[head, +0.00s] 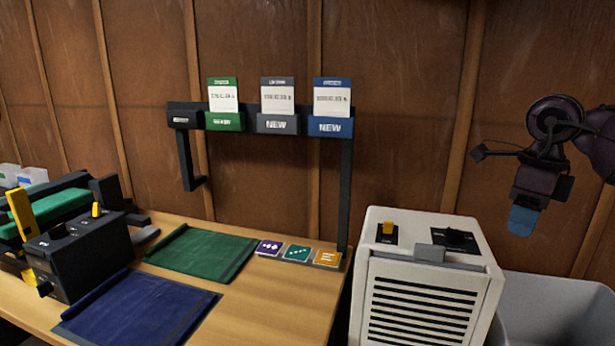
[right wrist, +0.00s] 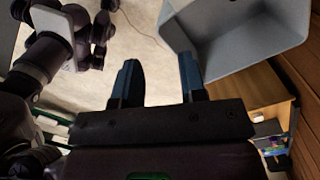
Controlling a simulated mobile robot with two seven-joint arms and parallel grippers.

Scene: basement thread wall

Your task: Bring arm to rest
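My right arm (head: 548,135) hangs in the air at the right of the head view, in front of the wood wall. Its gripper (head: 523,220) points down, above and beyond the white slatted unit's right side, over the grey bin's area. In the right wrist view the gripper (right wrist: 158,82) has its two dark fingers apart, with only pale floor between them. It holds nothing. My left gripper does not show clearly in either view; dark parts of my own body fill the left of the wrist view.
A white slatted unit (head: 425,300) stands right of the wooden table (head: 285,300). A grey bin (head: 560,308) is beside it and shows in the wrist view (right wrist: 235,50). A dark rack (head: 185,118) holds several cards. Green (head: 200,254) and blue (head: 135,310) cloths lie on the table.

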